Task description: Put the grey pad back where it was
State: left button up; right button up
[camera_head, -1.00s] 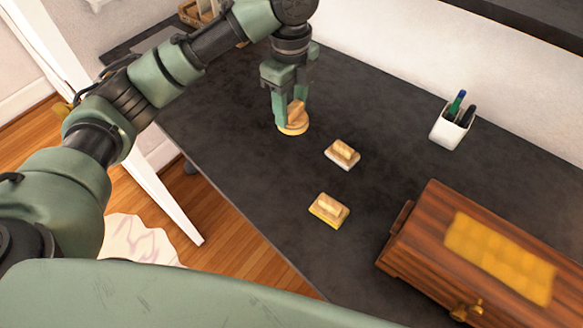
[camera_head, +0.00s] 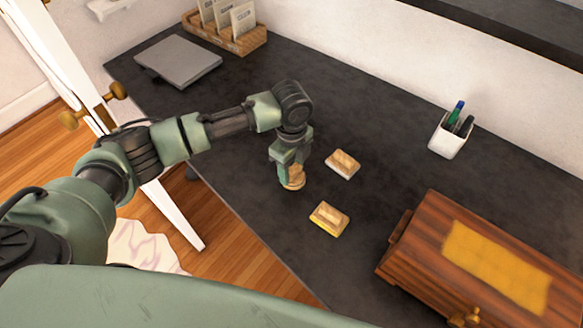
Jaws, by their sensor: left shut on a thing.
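My left gripper (camera_head: 287,162) points down and is shut on a round wooden piece (camera_head: 293,180) with a pale yellow edge, seen just below the fingers. Whether that piece touches the desk I cannot tell. To its right lies a wooden-handled block with a whitish base (camera_head: 342,164). In front lies a similar block with a yellow base (camera_head: 329,218). A flat grey slab (camera_head: 182,60) lies at the back left of the desk; it is the only plainly grey flat thing I see. My right gripper is not in view.
The dark desk (camera_head: 262,252) has bare room between the blocks and the wall. A wooden chest with a yellow panel (camera_head: 425,240) stands at the right. A white pen cup (camera_head: 449,139) stands near the wall. A wooden card rack (camera_head: 225,37) stands at the back left.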

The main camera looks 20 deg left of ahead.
aim_at(292, 168)
pick_arm(q)
jog(key=shift+f, duration=0.3)
jog(key=shift+f, duration=0.1)
jog(key=o, duration=1.1)
jog(key=shift+o, duration=0.5)
notch_tip(292, 168, up, 12)
jog(key=b, duration=0.1)
jog(key=shift+b, duration=0.3)
